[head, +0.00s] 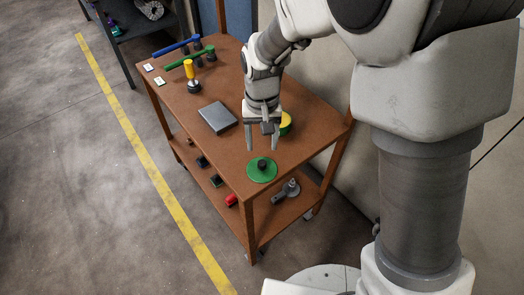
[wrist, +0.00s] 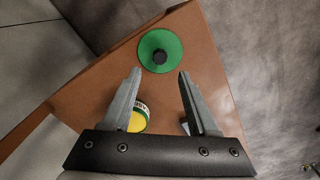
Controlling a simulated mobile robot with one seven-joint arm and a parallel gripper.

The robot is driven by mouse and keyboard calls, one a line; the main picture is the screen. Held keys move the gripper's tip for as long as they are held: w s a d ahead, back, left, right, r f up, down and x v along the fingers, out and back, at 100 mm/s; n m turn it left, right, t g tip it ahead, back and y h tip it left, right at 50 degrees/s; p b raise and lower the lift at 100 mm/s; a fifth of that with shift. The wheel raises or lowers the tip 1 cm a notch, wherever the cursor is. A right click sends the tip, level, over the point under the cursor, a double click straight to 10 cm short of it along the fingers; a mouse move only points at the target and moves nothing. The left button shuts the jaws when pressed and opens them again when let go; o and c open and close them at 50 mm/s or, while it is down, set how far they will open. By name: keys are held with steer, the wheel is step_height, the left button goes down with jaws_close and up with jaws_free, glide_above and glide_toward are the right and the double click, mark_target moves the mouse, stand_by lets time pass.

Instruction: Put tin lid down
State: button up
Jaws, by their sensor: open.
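The tin lid (head: 254,174) is a flat green disc with a dark knob at its centre. It lies flat on the brown table top near the front corner, and also shows in the wrist view (wrist: 150,42). My gripper (head: 262,147) is open and empty above and just behind the lid, pointing down. In the wrist view the fingertips (wrist: 159,72) are apart, with the knob beyond them and between their lines. A round tin with a yellow top (head: 286,122) stands behind my gripper, partly hidden by it; it also shows beside the left finger (wrist: 137,120).
A grey box (head: 217,117) lies left of my gripper. The lower shelf holds several small items. The table edge is close to the lid.

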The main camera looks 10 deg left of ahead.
steer(key=s+d+r+m+t+y, duration=0.1)
steer(key=s+d+r+t, duration=0.25)
steer(key=d+r, duration=1.1)
steer(key=s+d+r+m+t, duration=0.1)
steer(key=s+d+r, duration=0.1)
steer(key=s+d, duration=0.2)
steer(key=s+d+r+t+h, duration=0.1)
steer(key=s+d+r, duration=0.2)
steer(key=s+d, duration=0.2)
steer(key=shift+s+m, duration=0.4)
steer(key=shift+s, duration=0.25)
step_height(320, 180, up, 5)
steer(key=p, duration=0.5)
steer(key=shift+f, duration=0.15)
